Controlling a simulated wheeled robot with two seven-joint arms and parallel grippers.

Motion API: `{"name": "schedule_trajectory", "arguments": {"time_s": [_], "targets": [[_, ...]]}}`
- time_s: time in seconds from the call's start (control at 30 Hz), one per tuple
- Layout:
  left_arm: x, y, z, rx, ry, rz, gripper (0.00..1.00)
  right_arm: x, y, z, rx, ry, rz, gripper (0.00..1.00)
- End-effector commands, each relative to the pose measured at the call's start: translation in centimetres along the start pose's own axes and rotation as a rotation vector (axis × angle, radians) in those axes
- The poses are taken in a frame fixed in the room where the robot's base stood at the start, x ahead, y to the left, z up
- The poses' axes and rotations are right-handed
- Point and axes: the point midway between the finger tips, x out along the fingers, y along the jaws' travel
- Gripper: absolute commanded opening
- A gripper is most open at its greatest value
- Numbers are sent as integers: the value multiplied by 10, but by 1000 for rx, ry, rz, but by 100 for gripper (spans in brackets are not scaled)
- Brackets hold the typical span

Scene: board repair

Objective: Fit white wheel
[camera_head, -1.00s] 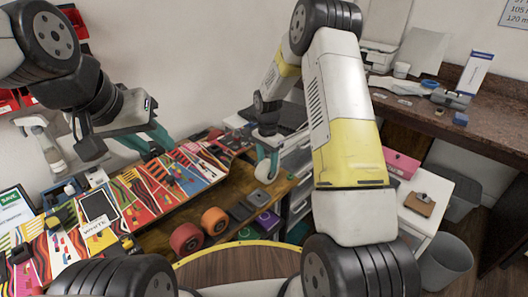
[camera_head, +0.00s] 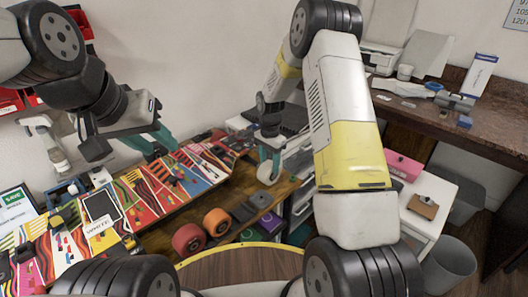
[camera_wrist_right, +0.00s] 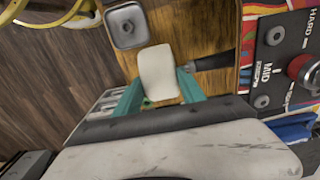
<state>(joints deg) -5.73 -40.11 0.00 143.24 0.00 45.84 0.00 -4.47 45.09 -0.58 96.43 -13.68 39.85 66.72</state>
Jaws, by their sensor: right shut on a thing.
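The white wheel (camera_head: 266,173) is between the teal fingers of my right gripper (camera_head: 269,158), above the wooden bench top near its right end. The right wrist view shows the white wheel (camera_wrist_right: 158,72) held between both fingertips (camera_wrist_right: 160,90). My left gripper (camera_head: 163,147) hangs over the colourful board panel (camera_head: 205,168) with its teal fingers apart and nothing visible between them. A red wheel (camera_head: 188,239) and an orange wheel (camera_head: 217,222) stand at the bench's front edge.
A white cabinet with a pink box (camera_head: 403,166) and a grey bin (camera_head: 447,262) are at right.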

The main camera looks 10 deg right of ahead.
Motion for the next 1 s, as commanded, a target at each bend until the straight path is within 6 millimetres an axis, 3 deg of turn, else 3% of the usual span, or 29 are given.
{"name": "schedule_trajectory", "arguments": {"time_s": [0.57,1.0], "targets": [[0,0,0,0,0,0,36,0,-17,-1,-1,1,0,5],[0,0,0,0,0,0,36,0,-17,0,-1,1,0,5]]}}
